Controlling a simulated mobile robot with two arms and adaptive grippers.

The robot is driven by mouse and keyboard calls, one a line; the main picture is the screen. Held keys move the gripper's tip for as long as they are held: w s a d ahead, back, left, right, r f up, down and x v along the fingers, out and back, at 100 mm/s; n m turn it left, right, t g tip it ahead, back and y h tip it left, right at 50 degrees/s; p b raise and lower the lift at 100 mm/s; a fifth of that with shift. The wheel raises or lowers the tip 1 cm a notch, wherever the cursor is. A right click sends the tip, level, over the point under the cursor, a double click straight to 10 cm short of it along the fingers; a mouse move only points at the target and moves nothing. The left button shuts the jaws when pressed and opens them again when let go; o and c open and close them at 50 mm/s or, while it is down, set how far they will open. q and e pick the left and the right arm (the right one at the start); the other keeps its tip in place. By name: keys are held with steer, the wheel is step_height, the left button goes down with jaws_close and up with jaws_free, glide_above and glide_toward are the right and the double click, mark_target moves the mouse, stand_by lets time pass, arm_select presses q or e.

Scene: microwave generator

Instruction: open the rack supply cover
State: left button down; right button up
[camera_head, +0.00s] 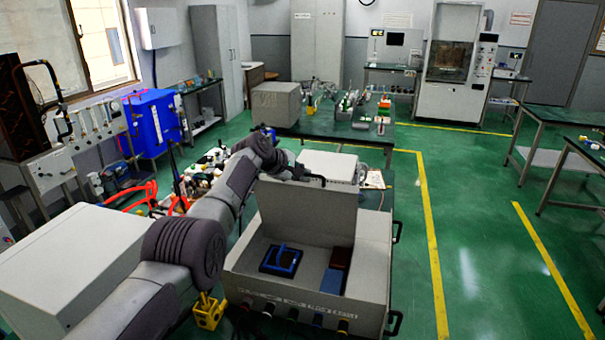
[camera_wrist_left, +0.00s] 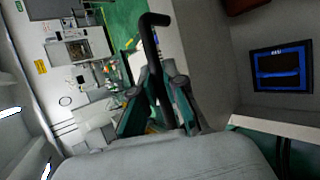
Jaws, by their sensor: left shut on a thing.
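The rack supply (camera_head: 377,258) is a grey metal box on the table, with its compartment uncovered. Its grey cover (camera_head: 318,215) stands raised, roughly upright, behind the compartment. Inside are a blue-framed unit (camera_head: 281,261) and a blue and dark red block (camera_head: 336,270). The blue-framed unit also shows in the left wrist view (camera_wrist_left: 282,67). My left gripper (camera_head: 300,172) is at the cover's top edge. In the left wrist view its fingers (camera_wrist_left: 158,88) are shut on a black bar handle (camera_wrist_left: 150,40). The handle's lower part is hidden by the fingers. My right gripper is not in view.
A large grey box (camera_head: 75,262) stands at the left under my arm. A small yellow part (camera_head: 208,311) is at the rack supply's front left corner. Red cables (camera_head: 140,196) and a blue cabinet (camera_head: 155,120) are farther left. The green floor (camera_head: 480,240) at the right is clear.

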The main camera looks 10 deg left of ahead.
arm_select(q)
steer(key=shift+w, duration=0.2)
stand_by(0.4)
steer(key=c, duration=1.2)
jaws_free()
steer(key=shift+s+a+r, duration=0.35)
steer(key=shift+r, duration=0.1)
steer(key=v, duration=1)
steer(key=shift+s+r, duration=0.25)
steer(key=shift+s, duration=0.05)
